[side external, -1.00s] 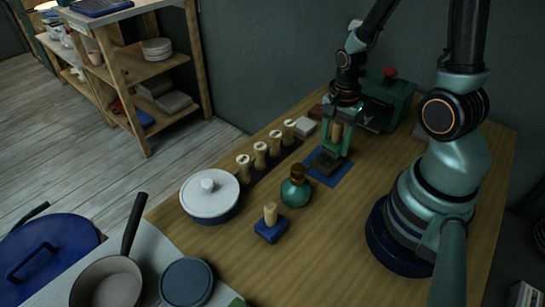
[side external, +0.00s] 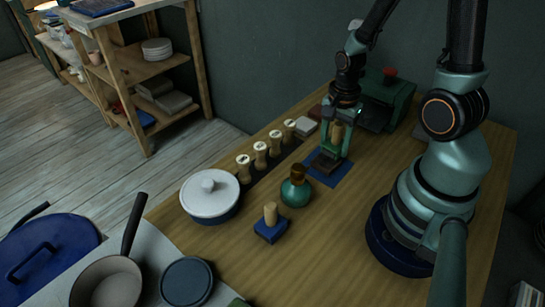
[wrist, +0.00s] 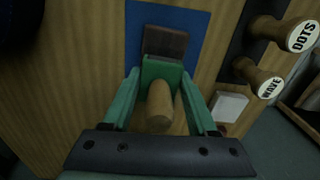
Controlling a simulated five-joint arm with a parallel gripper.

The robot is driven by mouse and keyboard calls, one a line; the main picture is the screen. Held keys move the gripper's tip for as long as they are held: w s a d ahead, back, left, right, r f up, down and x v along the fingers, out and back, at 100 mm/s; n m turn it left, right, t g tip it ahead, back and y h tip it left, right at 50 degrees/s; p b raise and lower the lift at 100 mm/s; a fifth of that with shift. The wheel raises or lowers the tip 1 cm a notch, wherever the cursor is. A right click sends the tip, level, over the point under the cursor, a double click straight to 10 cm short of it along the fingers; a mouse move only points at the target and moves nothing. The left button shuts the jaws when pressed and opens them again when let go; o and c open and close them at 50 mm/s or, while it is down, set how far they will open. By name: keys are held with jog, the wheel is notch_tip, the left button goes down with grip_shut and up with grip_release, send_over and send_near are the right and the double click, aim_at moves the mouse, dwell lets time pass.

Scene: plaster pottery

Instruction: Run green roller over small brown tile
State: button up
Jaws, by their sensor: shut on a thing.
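The small brown tile (side external: 325,162) lies on a blue mat (side external: 338,180); it also shows in the wrist view (wrist: 165,42). My gripper (side external: 334,148) is above the near part of the mat, beside the tile. In the wrist view, its two fingers (wrist: 160,78) are shut on the green roller (wrist: 160,70), which has an upright wooden handle (wrist: 159,108). The roller's green end is at the tile's edge and overlaps it in the picture. I cannot tell whether they touch. The roller's underside is hidden.
Several wooden stamps (side external: 260,155) stand in a row on a dark strip. A white block (side external: 306,126) and a green machine (side external: 386,102) are behind. A green bottle (side external: 295,192), blue-based tool (side external: 270,228) and white-lidded pot (side external: 210,194) stand nearer. Bare wood lies right of the mat.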

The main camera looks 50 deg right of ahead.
jog(key=shift+f, duration=0.3)
jog(key=shift+w+a+f, duration=0.1)
jog(key=shift+a, duration=2.7)
dwell(1.1)
jog(key=shift+d, duration=2.1)
dwell(0.5)
jog(key=shift+r, duration=3.45)
